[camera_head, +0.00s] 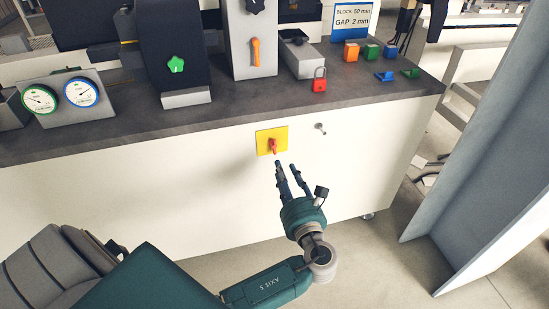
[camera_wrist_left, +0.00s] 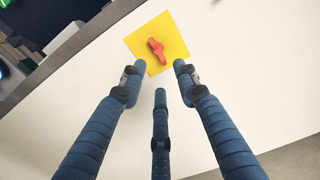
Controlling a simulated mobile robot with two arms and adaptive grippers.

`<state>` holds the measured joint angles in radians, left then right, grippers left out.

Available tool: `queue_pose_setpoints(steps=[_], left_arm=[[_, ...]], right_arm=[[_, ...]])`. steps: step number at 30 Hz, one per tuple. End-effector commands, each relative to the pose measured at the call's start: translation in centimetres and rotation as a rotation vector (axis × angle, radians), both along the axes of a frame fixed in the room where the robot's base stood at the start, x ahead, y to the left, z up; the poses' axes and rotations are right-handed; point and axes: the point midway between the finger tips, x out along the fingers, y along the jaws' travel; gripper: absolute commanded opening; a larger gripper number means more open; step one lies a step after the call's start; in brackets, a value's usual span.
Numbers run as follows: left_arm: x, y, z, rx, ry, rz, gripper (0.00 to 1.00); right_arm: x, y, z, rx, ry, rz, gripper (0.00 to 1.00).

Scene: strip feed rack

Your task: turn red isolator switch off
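The red isolator switch (camera_head: 272,146) is a red handle on a yellow square plate (camera_head: 261,142) on the white front panel of the bench. The red handle (camera_wrist_left: 156,50) also shows in the left wrist view, tilted slightly on its yellow plate (camera_wrist_left: 172,33). My left gripper (camera_head: 287,164) is just below and in front of the switch, with its fingers pointing up at it. In the left wrist view its three blue fingers (camera_wrist_left: 158,75) are spread apart, with nothing between them. The fingertips appear short of the handle. My right gripper is in neither view.
A small silver key-like fitting (camera_head: 320,128) sits on the panel right of the plate. A red padlock (camera_head: 319,80) stands on the dark benchtop (camera_head: 235,107) above. Gauges (camera_head: 61,97) stand at left. The panel around the switch is otherwise bare.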

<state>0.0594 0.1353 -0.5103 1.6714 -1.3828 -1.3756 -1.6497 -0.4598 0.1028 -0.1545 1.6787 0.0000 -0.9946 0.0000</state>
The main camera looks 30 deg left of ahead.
Motion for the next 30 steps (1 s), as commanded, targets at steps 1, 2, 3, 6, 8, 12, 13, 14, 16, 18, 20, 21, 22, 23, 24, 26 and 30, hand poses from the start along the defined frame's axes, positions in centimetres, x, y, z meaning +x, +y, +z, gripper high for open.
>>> queue_pose_setpoints(steps=[1, 2, 3, 6, 8, 12, 13, 14, 16, 18, 20, 21, 22, 23, 24, 26, 30], left_arm=[[0.0, 0.3, 0.6, 0.02, -0.006, 0.009, 0.31], [0.1, 0.4, 0.9, 0.027, -0.007, 0.012, 0.31], [0.3, 0.7, 1.1, 0.032, -0.007, 0.014, 0.31], [1.3, 1.9, 1.1, 0.033, -0.007, 0.014, 0.31], [2.1, 2.7, 1.2, 0.033, -0.008, 0.014, 0.31], [3.9, 4.8, 1.0, 0.03, -0.006, 0.013, 0.31], [4.2, 5.3, 1.0, 0.031, -0.007, 0.013, 0.31], [4.6, 5.7, 1.0, 0.031, -0.007, 0.013, 0.31], [5.3, 6.5, 1.0, 0.029, -0.006, 0.013, 0.31], [5.9, 7.2, 1.0, 0.029, -0.006, 0.011, 0.31], [6.3, 7.6, 1.0, 0.027, -0.005, 0.011, 0.31], [6.5, 7.8, 1.0, 0.027, -0.005, 0.012, 0.31], [6.6, 8.0, 1.0, 0.027, -0.005, 0.012, 0.31], [6.6, 8.1, 1.0, 0.027, -0.005, 0.012, 0.31], [6.7, 8.2, 1.0, 0.027, -0.005, 0.011, 0.31], [6.8, 8.2, 1.0, 0.027, -0.006, 0.011, 0.31], [6.8, 8.2, 1.0, 0.026, -0.005, 0.011, 0.31]], right_arm=[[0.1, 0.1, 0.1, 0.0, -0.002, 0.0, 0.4], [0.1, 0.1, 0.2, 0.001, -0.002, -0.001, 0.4], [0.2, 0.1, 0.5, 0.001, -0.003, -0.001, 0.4], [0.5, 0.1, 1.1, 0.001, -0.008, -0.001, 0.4], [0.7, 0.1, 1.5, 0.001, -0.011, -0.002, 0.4], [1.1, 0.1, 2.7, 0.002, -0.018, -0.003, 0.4], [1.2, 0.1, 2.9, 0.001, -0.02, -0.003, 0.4], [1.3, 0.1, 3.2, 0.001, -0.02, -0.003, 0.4], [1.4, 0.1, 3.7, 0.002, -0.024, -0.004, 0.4], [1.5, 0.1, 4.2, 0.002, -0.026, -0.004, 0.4], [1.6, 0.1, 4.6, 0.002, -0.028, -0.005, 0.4], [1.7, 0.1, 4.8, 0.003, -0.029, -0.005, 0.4], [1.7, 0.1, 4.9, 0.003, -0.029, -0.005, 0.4], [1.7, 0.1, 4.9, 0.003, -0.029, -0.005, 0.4], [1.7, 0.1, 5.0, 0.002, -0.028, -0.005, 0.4], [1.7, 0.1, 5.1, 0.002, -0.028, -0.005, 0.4], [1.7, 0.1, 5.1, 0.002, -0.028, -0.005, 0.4]])
